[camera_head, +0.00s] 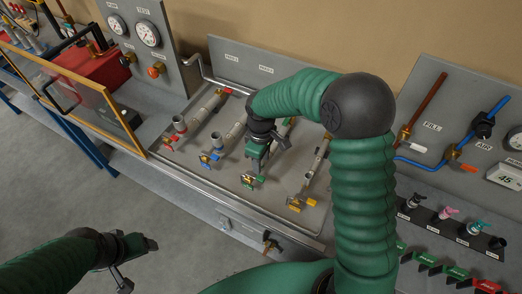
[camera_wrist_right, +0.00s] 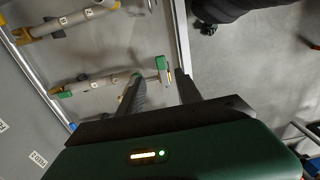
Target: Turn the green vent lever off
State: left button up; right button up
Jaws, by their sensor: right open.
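A green valve handle with a yellow tag (camera_head: 248,182) sits at the near end of a pipe on the grey panel (camera_head: 222,180). In the right wrist view a green handle (camera_wrist_right: 162,63) stands at the end of a grey pipe, just past my fingertips. Another green part (camera_wrist_right: 64,93) is at that pipe's other end. I cannot read which one is the vent. My left gripper (camera_head: 134,262) is spread and empty, low on the left.
A gauge board (camera_head: 150,60) stands behind left, a board with blue and brown pipes (camera_head: 440,110) at right. Open floor lies front left.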

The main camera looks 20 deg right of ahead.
notch_tip(320, 180, up, 8)
jog(key=b, duration=0.1)
dwell(0.4)
jog(key=s+a+f+m+t+b, duration=0.1)
jog(key=s+f+m+t+b, duration=0.1)
jog(key=s+f+m+b, duration=0.5)
jog(key=s+f+b, duration=0.5)
jog(key=s+f, duration=0.2)
jog(key=f, duration=0.4)
jog(key=shift+m+t, duration=0.3)
jog(key=shift+m, duration=0.1)
jog(key=shift+c, duration=0.3)
